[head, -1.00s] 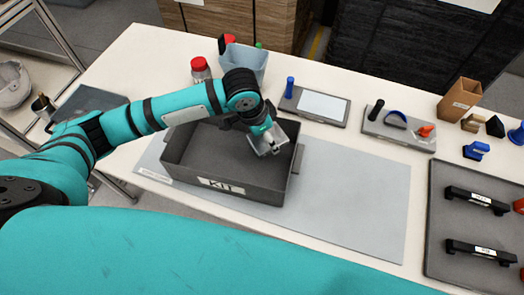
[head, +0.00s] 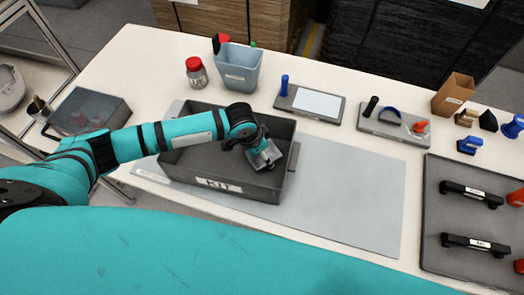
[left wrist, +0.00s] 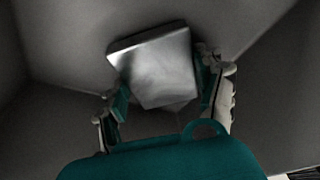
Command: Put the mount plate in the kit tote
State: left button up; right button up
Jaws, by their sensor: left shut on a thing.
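The kit tote (head: 219,184) is a dark grey open box labelled KIT, standing on a light grey mat. My left gripper (head: 264,160) is down inside the tote near its right end. It is shut on a silver metal plate, the mount plate (head: 266,154). In the left wrist view the mount plate (left wrist: 160,65) sits between the two fingers (left wrist: 165,90), slightly tilted, with the tote's grey walls around it. I cannot tell whether the plate touches the tote floor. My right gripper is not in view.
Behind the tote stand a red-lidded jar (head: 196,75) and a blue-grey bin (head: 238,70). A grey tray with black handles (head: 470,220) lies at the right. The mat right of the tote (head: 345,190) is clear.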

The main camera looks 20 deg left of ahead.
aim_at(253, 159)
pick_arm(q)
jog(key=o, duration=1.7)
jog(key=v, duration=1.2)
jog(key=shift+b, duration=0.4)
jog(key=shift+r, duration=0.1)
